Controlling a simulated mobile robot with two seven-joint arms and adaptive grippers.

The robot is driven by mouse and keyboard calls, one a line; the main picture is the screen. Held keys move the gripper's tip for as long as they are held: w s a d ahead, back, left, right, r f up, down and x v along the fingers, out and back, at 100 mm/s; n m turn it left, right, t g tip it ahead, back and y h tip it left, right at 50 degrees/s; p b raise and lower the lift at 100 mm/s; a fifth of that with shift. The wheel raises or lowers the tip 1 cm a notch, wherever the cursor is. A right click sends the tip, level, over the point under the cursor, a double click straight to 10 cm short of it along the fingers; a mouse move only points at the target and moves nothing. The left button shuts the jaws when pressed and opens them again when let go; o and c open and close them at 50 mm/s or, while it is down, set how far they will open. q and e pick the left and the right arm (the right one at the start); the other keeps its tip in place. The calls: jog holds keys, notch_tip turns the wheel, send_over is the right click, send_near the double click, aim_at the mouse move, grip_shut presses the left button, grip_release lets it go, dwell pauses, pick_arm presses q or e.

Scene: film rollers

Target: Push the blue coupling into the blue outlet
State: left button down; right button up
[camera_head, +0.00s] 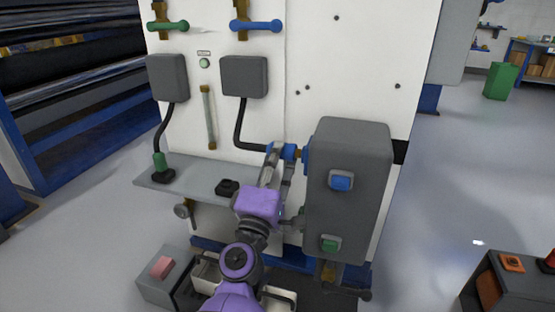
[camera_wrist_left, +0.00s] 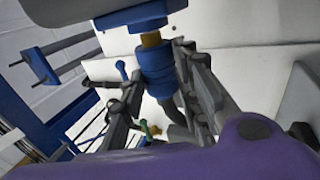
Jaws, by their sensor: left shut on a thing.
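The blue coupling (camera_head: 288,151) is on the end of a black hose, held at the left side of a grey box. My left gripper (camera_head: 279,158) is shut on it; the wrist view shows it (camera_wrist_left: 155,62) between the fingers (camera_wrist_left: 160,82). The blue outlet (camera_head: 306,154) is on the box's left side, and it also shows in the wrist view (camera_wrist_left: 130,16). The coupling is lined up facing the outlet. A short brass piece (camera_wrist_left: 151,39) shows between them; I cannot tell how far it sits inside. My right gripper is not in view.
The grey box (camera_head: 350,155) has a blue button and a green button. A shelf (camera_head: 205,180) on the left holds a green coupling (camera_head: 159,161) on a black base and an empty black base (camera_head: 228,187). A grey box with a pink button (camera_head: 161,267) is below.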

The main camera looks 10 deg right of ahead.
pick_arm(q)
jog(key=shift+s+d, duration=0.45)
jog(key=shift+d, duration=0.3)
dwell(0.3)
jog(key=c, duration=1.2)
grip_release()
jog(key=shift+d, duration=0.1)
